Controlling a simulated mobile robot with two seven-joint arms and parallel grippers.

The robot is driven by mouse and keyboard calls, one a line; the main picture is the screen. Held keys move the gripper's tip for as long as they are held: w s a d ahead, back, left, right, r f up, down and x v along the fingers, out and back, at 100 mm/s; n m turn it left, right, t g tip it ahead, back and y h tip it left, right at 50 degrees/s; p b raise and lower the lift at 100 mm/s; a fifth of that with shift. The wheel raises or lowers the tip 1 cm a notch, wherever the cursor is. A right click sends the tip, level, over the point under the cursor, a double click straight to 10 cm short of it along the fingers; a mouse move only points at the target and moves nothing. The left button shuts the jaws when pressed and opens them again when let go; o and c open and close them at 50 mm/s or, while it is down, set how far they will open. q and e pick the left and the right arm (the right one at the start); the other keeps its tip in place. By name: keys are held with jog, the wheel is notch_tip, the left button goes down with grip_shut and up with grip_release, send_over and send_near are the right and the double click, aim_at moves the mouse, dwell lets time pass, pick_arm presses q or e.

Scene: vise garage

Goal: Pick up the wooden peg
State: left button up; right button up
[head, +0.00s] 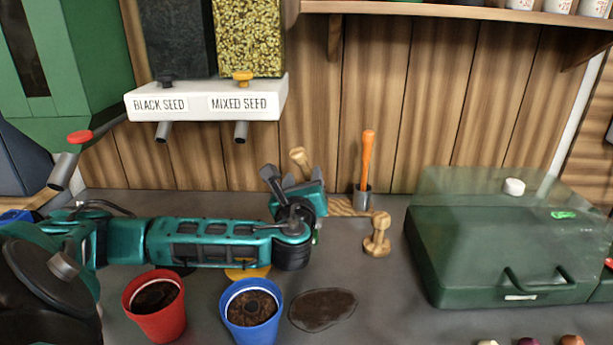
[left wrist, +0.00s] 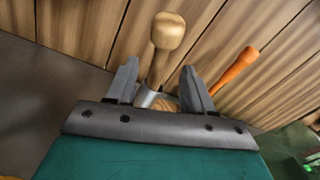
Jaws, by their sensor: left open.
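A wooden peg (head: 299,156) with a rounded knob stands at the back of the counter, its lower part hidden behind my left gripper in the head view. In the left wrist view the peg (left wrist: 168,34) rises between the fingers, with a pale or metallic piece near its foot. My left gripper (head: 284,178) is open, its fingers pointing up and back. In the left wrist view its fingers (left wrist: 160,70) stand either side of the peg's shaft; I cannot tell whether either touches. My right gripper is not in view.
An orange-handled tool (head: 368,155) stands in a metal cup (head: 361,197) right of the peg. A green case (head: 500,245) is farther right. Red (head: 155,318) and blue (head: 251,322) pots stand in front of my left arm. Seed dispensers (head: 207,100) hang above.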

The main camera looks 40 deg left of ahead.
aim_at(305, 171)
pick_arm(q)
jog(key=b+x, duration=0.2)
jog(key=x, duration=0.2)
jog(key=shift+w+a+f, duration=0.1)
jog(key=shift+w+a, duration=0.25)
jog(key=shift+w, duration=0.05)
jog(key=c, duration=0.8)
grip_shut()
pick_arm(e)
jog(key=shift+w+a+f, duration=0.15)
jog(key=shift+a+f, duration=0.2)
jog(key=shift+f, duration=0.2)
pick_arm(q)
jog(key=shift+r, duration=0.2)
